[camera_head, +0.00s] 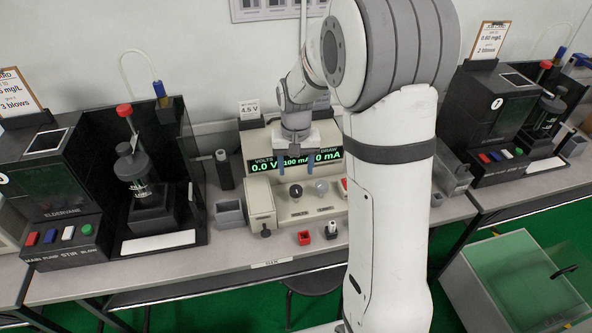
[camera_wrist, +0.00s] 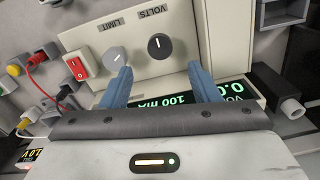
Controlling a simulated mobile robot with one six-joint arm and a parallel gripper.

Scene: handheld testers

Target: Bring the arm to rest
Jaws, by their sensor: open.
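My gripper (camera_head: 297,162) is open and empty in front of the beige power supply (camera_head: 262,206). Its blue fingers hang near the green display, which reads 0.0 V and 100 mA in the head view. In the wrist view my gripper (camera_wrist: 163,80) has its two blue fingers spread apart, with the grey limit knob (camera_wrist: 116,58) by the left finger and the black volts knob (camera_wrist: 160,46) between and beyond them. I cannot tell whether a finger touches the panel. My white arm stands in front of the supply's right side and hides part of it.
A black tester (camera_head: 150,190) with a red-topped plunger stands at left, another (camera_head: 492,118) at right. A grey bin (camera_head: 229,212) and small red block (camera_head: 304,238) sit on the bench. A red switch (camera_wrist: 77,67) and plugged leads show in the wrist view. A glass-topped case (camera_head: 525,275) stands lower right.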

